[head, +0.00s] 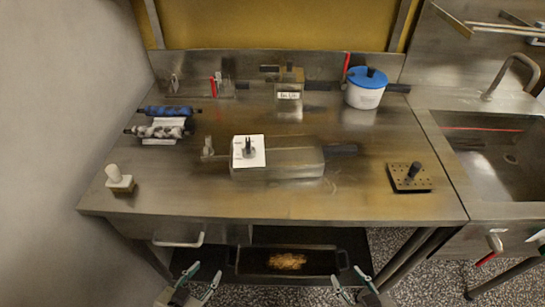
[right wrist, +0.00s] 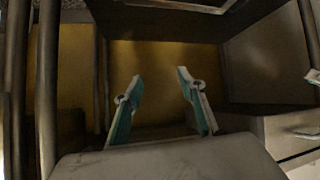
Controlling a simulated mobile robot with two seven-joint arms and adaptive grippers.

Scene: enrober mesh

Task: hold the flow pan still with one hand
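No label marks the flow pan. A shallow metal pan (head: 276,171) with a dark handle at its right lies mid-table, partly under a white card with a black knob (head: 248,150). A dark tray (head: 240,268) with side handles and golden-brown bits in it sits low under the table. I cannot tell which is the flow pan. My left gripper (head: 206,271) is open and empty at the bottom of the head view, below the table's front edge. My right gripper (head: 347,275) is open and empty, also low in front; its spread teal fingers show in the right wrist view (right wrist: 159,77).
A blue-lidded white pot (head: 366,87) and a labelled metal box (head: 289,90) stand at the back. Blue and grey rollers (head: 160,131) lie left. A white-knobbed block (head: 118,180) and a perforated plate (head: 409,180) stand near the front. A sink (head: 490,145) is right.

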